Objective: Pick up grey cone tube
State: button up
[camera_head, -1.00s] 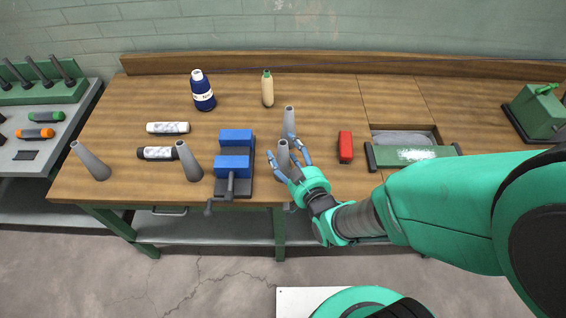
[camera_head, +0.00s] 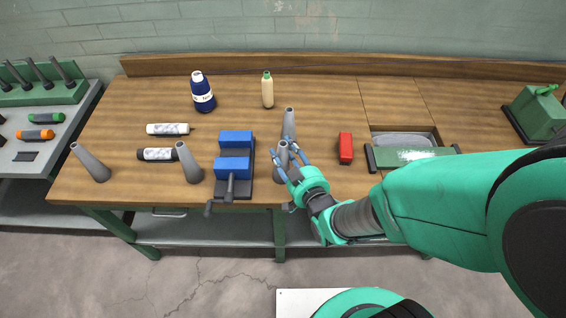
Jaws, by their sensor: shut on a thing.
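Several grey cone tubes stand on the wooden workbench (camera_head: 330,100). My gripper (camera_head: 284,152) is shut on the nearer of two cone tubes to the right of the blue vise; this held cone tube (camera_head: 281,172) is upright near the bench's front edge, partly covered by the fingers. Another grey cone tube (camera_head: 289,122) stands just behind it, its lower part hidden. Two more cone tubes stand to the left, one (camera_head: 189,163) beside the vise and one (camera_head: 91,163) near the bench's left end. I cannot tell whether the held tube touches the bench.
The blue vise (camera_head: 234,155) stands left of my gripper. A blue bottle (camera_head: 202,92), a beige bottle (camera_head: 267,89) and two markers (camera_head: 167,129) are further back or left.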

jog(key=shift+r, duration=0.1)
jog(key=shift+c, duration=0.2)
jog(key=shift+r, duration=0.2)
jog(key=shift+c, duration=1)
notch_tip(320, 180, up, 10)
jog(key=p, duration=0.2)
jog(key=shift+f+p, duration=0.25)
jog(key=shift+p, duration=0.1)
jog(key=shift+w+d, duration=0.1)
